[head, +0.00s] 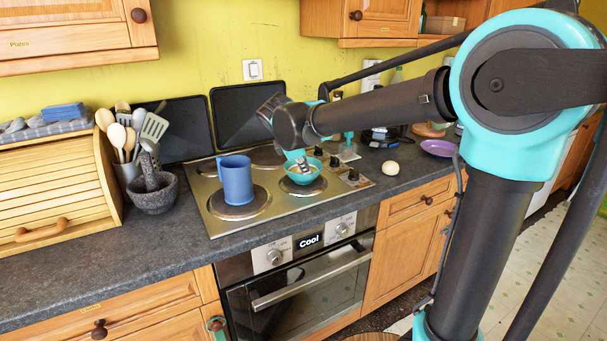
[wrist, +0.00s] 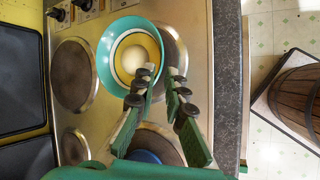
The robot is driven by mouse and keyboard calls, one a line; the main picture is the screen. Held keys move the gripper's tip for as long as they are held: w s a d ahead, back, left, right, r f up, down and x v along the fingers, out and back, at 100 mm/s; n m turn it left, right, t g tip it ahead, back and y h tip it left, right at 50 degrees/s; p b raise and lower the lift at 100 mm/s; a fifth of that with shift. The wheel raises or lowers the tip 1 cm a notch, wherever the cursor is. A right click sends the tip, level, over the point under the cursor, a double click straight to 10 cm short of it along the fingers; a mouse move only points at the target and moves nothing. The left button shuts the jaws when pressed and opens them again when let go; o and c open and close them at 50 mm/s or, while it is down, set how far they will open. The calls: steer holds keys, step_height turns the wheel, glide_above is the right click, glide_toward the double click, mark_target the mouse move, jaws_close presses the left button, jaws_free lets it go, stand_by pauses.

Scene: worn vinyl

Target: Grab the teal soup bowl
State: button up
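The teal soup bowl (head: 303,181) stands on the right part of the steel cooktop, to the right of a blue mug (head: 236,181). In the wrist view the bowl (wrist: 107,62) has a teal rim, a yellow band and a pale centre. My gripper (head: 302,164) is at the bowl from above. In the wrist view my gripper (wrist: 162,73) has its two fingers apart. One fingertip overlaps the bowl's inside and the other is just outside the rim on the right. Whether either finger touches the bowl cannot be told.
The blue mug also shows at the bottom of the wrist view (wrist: 143,157). A stone mortar (head: 153,192) and a utensil holder (head: 127,171) stand left of the cooktop (head: 215,216). A cream ball (head: 390,168) and purple plate (head: 437,148) lie to the right.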

mark_target(308, 175)
steer(key=shift+a+x, duration=0.2)
steer(key=shift+x, duration=3.15)
steer(key=shift+c, duration=0.2)
jaws_close()
steer(key=shift+r, duration=0.15)
